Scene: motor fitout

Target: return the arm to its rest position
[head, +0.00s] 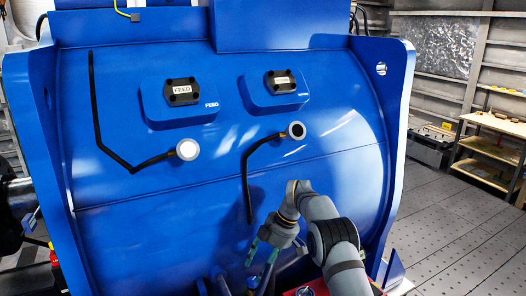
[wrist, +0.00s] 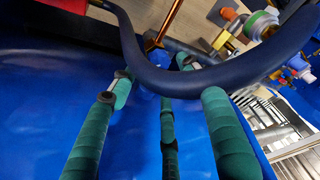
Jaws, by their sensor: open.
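My arm (head: 335,238) reaches up from the bottom of the head view and bends in front of the large blue motor housing (head: 140,225). My gripper (head: 258,252) hangs from the wrist, pointing down and slightly left, below the right-hand black cable (head: 248,185). In the wrist view my gripper (wrist: 155,78) shows green-wrapped fingers spread apart, with nothing seen held between them. A third thin green and black shape (wrist: 168,130) shows between them; I cannot tell if it is a reflection. Glossy blue surface lies behind the fingers.
The housing carries a FEED box (head: 181,95) and a second labelled box (head: 281,85). A left-hand black cable (head: 110,152) ends in a pale round fitting (head: 187,150). A dark curved tube (wrist: 185,82) crosses the wrist view. A wooden workbench (head: 495,125) and open floor are at right.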

